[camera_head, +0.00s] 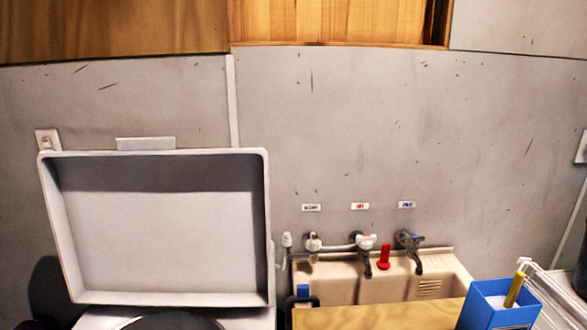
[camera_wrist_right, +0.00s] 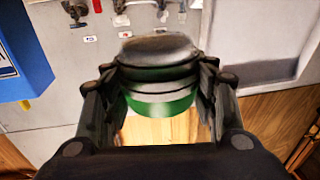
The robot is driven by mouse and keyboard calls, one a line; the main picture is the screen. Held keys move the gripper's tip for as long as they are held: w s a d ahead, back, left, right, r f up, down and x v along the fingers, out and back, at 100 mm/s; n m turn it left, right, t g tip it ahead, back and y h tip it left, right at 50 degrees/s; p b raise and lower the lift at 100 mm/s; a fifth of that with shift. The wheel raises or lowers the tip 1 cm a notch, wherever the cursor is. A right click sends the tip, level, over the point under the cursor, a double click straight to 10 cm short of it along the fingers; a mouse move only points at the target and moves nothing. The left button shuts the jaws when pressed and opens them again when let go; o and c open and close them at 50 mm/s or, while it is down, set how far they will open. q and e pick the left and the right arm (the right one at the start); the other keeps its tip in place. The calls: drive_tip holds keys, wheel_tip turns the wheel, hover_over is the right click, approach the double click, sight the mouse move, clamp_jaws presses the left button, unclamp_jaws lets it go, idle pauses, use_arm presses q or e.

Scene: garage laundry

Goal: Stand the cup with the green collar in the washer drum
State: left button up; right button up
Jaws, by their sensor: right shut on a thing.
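My right gripper (camera_wrist_right: 160,72) is shut on a cup (camera_wrist_right: 160,55) in the right wrist view. The cup is grey and dark with a green collar (camera_wrist_right: 160,104), and a finger lies against each side of it. Neither my right gripper nor the cup shows in the head view. The washer's lid (camera_head: 160,225) stands open at the left of the head view. Only the dark upper rim of the washer's opening (camera_head: 172,321) shows at the bottom edge, so the drum's inside is hidden. My left gripper is in neither view.
A beige sink (camera_head: 340,285) with several taps and a red item (camera_head: 384,257) is right of the washer. A wooden board (camera_head: 380,317) lies before it, with a blue box (camera_head: 500,303) at its right end. The blue box also shows in the wrist view (camera_wrist_right: 22,55).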

drive_tip(key=d+m+h, duration=0.1)
drive_tip(key=r+h, duration=0.1)
drive_tip(key=shift+w+d+r+m+h, duration=0.1)
drive_tip(key=shift+w+d+m+h, duration=0.2)
drive_tip(key=shift+d+m, duration=0.1)
drive_tip(key=shift+d+h, duration=0.15)
drive_tip(key=shift+h, duration=0.15)
